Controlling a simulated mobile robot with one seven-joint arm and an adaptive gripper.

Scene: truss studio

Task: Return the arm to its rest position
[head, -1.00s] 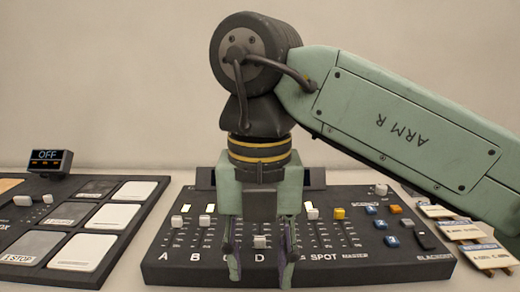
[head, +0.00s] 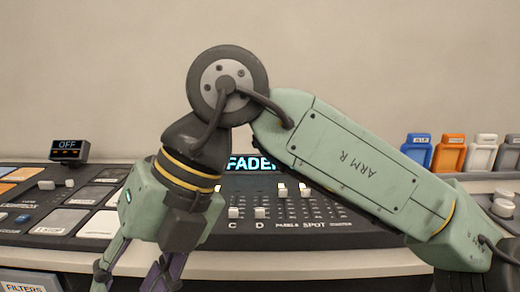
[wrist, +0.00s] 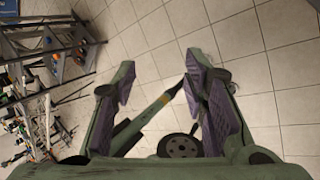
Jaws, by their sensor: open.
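My green arm crosses the head view from the lower right. My gripper (head: 135,279) hangs at the lower left of that view, tilted down and left, in front of the consoles. Its fingers are apart, with their tips at or past the bottom edge. In the wrist view, the purple-padded fingers of my gripper (wrist: 158,72) stand wide apart with nothing held between them. Tiled floor shows beyond them.
The fader console (head: 320,222) stands behind my arm, its lit display partly hidden. A button console (head: 70,215) and a small OFF display (head: 69,150) are at left. Coloured holders (head: 450,152) stand at right. Metal racks (wrist: 50,60) show over the tiled floor (wrist: 280,50).

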